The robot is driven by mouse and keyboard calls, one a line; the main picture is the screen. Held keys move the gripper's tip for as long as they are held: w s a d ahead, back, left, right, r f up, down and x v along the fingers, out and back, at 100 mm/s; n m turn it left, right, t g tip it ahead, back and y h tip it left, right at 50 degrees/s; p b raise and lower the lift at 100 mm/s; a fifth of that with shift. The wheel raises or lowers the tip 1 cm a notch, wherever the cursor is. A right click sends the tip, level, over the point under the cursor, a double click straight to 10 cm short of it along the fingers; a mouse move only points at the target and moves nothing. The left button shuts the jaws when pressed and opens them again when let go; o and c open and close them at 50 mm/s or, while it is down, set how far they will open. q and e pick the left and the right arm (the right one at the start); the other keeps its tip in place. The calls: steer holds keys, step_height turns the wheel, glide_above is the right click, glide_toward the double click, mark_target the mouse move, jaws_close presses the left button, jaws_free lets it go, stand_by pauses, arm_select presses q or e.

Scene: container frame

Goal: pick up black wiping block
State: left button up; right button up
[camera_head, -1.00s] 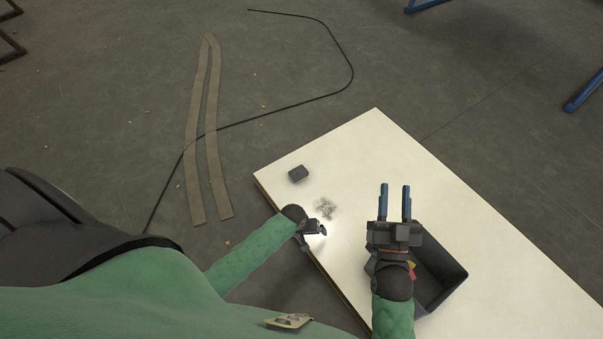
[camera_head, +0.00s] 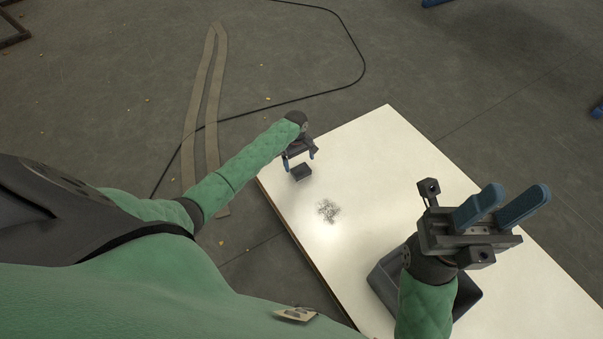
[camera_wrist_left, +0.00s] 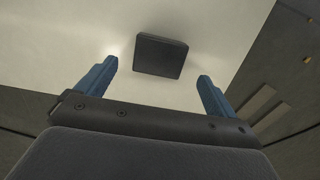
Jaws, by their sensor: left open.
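The black wiping block (camera_head: 301,172) lies on the white table (camera_head: 375,160) near its left corner. It also shows in the left wrist view (camera_wrist_left: 161,56), ahead of and between the two blue fingers, with nothing gripping it. My left gripper (camera_head: 299,158) is open just beside the block, its fingers pointing down toward the table. The left wrist view shows the open fingers (camera_wrist_left: 157,78) apart on either side. My right gripper (camera_head: 503,207) is open and empty above the right part of the table, with its two blue fingers spread apart.
A dark grey bin (camera_head: 384,282) stands on the table beneath my right arm, partly hidden. A patch of grey scribble-like dirt (camera_head: 328,211) lies on the table near the block. The table's middle is clear. A black cable (camera_head: 300,97) lies on the floor beyond.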

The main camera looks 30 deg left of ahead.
mark_target(301, 170)
arm_select(q)
steer(key=shift+d+f, duration=0.1)
steer(key=shift+f, duration=0.6)
steer(key=shift+s+d+f+b, duration=0.1)
steer(key=shift+d+f+b, duration=0.1)
steer(key=shift+f+b, duration=0.75)
steer(key=shift+s+d+f+b, duration=0.15)
steer(key=shift+f+b, duration=0.3)
steer(key=shift+f, duration=0.95)
steer(key=shift+c, duration=0.2)
steer(key=c, duration=1.1)
